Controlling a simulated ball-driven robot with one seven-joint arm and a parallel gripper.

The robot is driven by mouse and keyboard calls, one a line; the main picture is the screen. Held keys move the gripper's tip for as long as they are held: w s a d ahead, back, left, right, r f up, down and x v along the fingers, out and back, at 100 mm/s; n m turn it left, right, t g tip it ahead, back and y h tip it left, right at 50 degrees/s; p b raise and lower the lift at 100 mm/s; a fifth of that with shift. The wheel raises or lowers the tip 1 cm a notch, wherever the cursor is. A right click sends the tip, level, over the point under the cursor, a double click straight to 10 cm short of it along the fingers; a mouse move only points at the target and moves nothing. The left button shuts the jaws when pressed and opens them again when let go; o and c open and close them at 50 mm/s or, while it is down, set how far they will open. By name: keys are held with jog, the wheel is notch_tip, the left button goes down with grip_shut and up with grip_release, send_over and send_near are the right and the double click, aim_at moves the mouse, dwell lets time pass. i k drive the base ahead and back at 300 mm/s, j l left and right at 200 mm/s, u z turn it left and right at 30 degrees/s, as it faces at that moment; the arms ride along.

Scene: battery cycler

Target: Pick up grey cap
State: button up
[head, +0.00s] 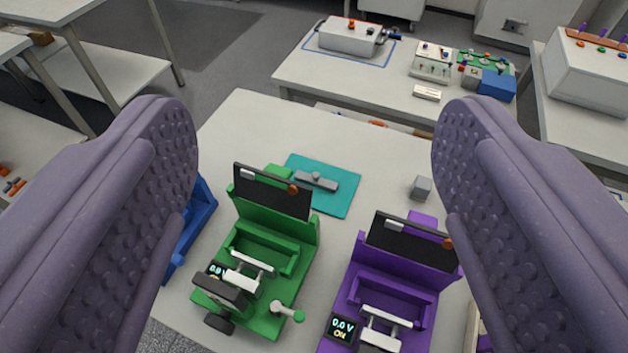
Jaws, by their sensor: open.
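A flat grey bar with a small round knob on top (316,180) lies on a teal mat (335,203) near the middle of the table. A small grey block (421,188) stands on the bare table to the right of the mat. I cannot tell for sure which of these two is the grey cap. My gripper (315,130) is open and empty, its two purple padded fingers wide apart at the left and right of the picture. The bar and the block both show between the fingers, apart from them.
A green cycler (262,262) with an upright black panel stands in front of the mat. A purple cycler (400,280) stands to its right, a blue one (190,235) partly behind my left finger. Bare table lies around the block. Another table (330,72) with equipment stands beyond.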

aim_at(314, 179)
jog(key=z, duration=1.25)
jog(key=j+u, duration=0.2)
jog(key=j, duration=0.2)
jog(key=i+j+u, duration=0.25)
jog(key=j, duration=0.15)
jog(key=j+u, duration=0.2)
jog(key=j, duration=0.2)
jog(key=i+j+u, duration=0.25)
jog(key=k+j, duration=0.05)
jog(key=j, duration=0.1)
